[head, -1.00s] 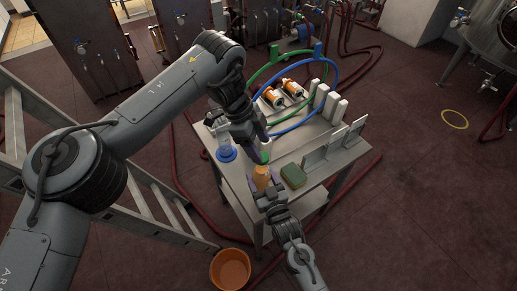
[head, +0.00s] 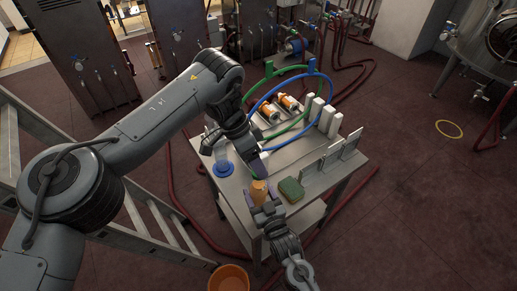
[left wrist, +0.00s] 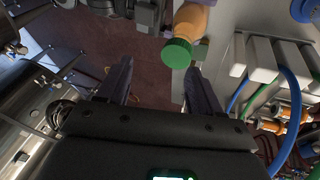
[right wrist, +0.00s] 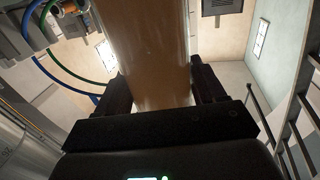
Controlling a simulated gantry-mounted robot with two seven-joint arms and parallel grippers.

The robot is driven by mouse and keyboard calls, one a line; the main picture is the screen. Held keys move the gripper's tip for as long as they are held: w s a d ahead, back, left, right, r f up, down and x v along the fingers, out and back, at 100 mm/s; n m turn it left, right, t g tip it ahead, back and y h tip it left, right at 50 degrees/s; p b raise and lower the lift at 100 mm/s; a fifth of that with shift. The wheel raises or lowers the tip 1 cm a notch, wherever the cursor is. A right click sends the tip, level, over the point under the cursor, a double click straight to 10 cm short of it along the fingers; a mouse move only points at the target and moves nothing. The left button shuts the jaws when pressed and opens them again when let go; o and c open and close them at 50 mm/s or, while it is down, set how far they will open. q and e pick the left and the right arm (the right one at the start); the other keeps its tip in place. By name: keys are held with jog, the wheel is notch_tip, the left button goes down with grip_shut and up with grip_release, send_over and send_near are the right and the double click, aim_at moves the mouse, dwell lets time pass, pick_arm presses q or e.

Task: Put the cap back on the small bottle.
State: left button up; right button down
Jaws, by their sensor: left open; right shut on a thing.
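The small bottle (head: 259,192) is orange and stands upright in my right gripper (head: 266,207) at the table's front edge. It fills the right wrist view (right wrist: 150,50) between the fingers. In the left wrist view a green cap (left wrist: 178,53) sits at the end of the bottle (left wrist: 190,22); I cannot tell if it is fully seated. My left gripper (head: 260,168) is just above the bottle. In the left wrist view its fingers (left wrist: 160,78) are spread apart, with the cap beyond their tips and nothing held between them. The cap is hard to make out in the head view.
A green sponge (head: 291,189) lies right of the bottle on the metal table (head: 240,198). A blue-based vessel (head: 223,168) stands to the left. Metal plates (head: 330,155), white blocks (head: 325,115) and hoses stand behind. An orange bucket (head: 228,279) is on the floor.

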pick_arm(q)
jog(key=n, duration=0.2)
jog(key=n+y, duration=0.1)
jog(key=shift+s+d+f+n, duration=0.15)
jog(key=shift+s+f+n, duration=0.1)
jog(key=shift+n, duration=0.15)
jog(key=shift+r+n+y, duration=0.1)
jog(key=shift+n+y, duration=0.2)
jog(key=shift+n, duration=0.5)
jog(key=shift+w+r+n+y, duration=0.1)
jog(key=shift+r+n+y, duration=0.25)
jog(key=shift+n, duration=0.35)
jog(key=shift+w+r+t+y, duration=0.1)
jog(key=shift+r+t+y, duration=0.15)
jog(key=shift+t+y, duration=0.1)
jog(key=shift+w+d+r+t+y, duration=0.1)
jog(key=shift+w+r+t+y, duration=0.15)
jog(key=shift+r, duration=0.25)
jog(key=shift+w+r+t+y, duration=0.1)
jog(key=shift+r+y, duration=0.25)
jog(key=shift+r, duration=0.1)
jog(key=shift+d+r, duration=0.2)
jog(key=shift+r, duration=0.35)
jog(key=shift+f, duration=0.1)
jog(key=shift+f, duration=3.9)
